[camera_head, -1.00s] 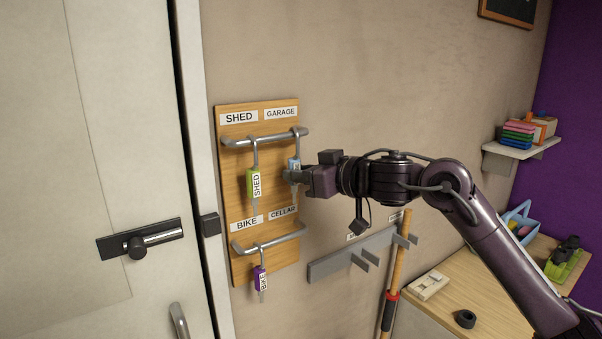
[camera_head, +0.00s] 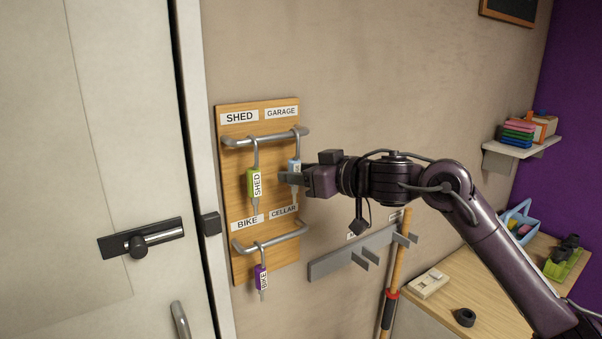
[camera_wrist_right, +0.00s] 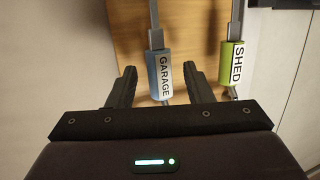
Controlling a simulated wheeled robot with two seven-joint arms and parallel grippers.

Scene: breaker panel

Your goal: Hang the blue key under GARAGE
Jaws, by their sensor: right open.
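The blue key (camera_head: 294,168), with a tag reading GARAGE, hangs by its hook from the upper bar (camera_head: 265,138) under the GARAGE label (camera_head: 281,112). In the right wrist view the blue key (camera_wrist_right: 160,75) lies between the two open fingers of my right gripper (camera_wrist_right: 158,88), with a gap visible on either side. In the head view my right gripper (camera_head: 297,178) is level with the key's lower part and partly covers it. My left gripper is not in view.
The green SHED key (camera_head: 254,184) hangs to the left on the same bar. The purple BIKE key (camera_head: 261,278) hangs on the lower bar (camera_head: 270,240). A grey rack (camera_head: 330,263) with a broom handle (camera_head: 397,265) is on the wall below my arm.

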